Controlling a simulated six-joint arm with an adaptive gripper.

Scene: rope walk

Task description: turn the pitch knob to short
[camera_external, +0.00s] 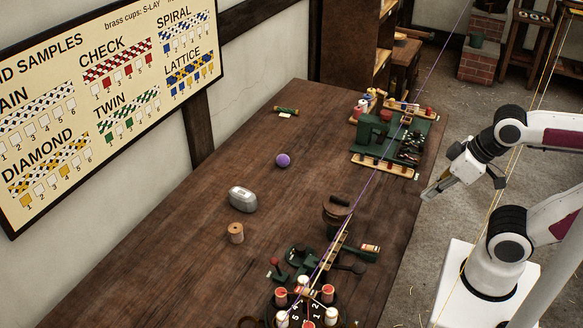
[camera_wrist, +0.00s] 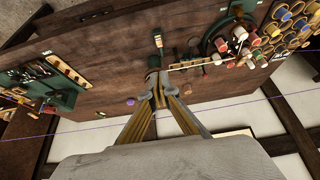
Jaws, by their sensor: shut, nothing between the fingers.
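I cannot make out a pitch knob for certain in either view. A green machine (camera_external: 375,133) with dark gears and pale strips stands at the far right end of the table; it also shows at the left of the wrist view (camera_wrist: 62,92). A smaller green device (camera_external: 300,262) with a red-topped lever (camera_external: 274,262) stands at the near end. My gripper (camera_external: 428,194) is shut and empty, off the table's right edge. Its fingertips meet in the wrist view (camera_wrist: 158,86).
A round stand with red and white bobbins (camera_external: 305,305) is at the near end. A purple ball (camera_external: 283,160), a grey rounded case (camera_external: 243,199) and a wooden spool (camera_external: 236,233) lie mid-table. A purple cord (camera_external: 400,135) crosses above. The table's (camera_external: 200,250) left side is clear.

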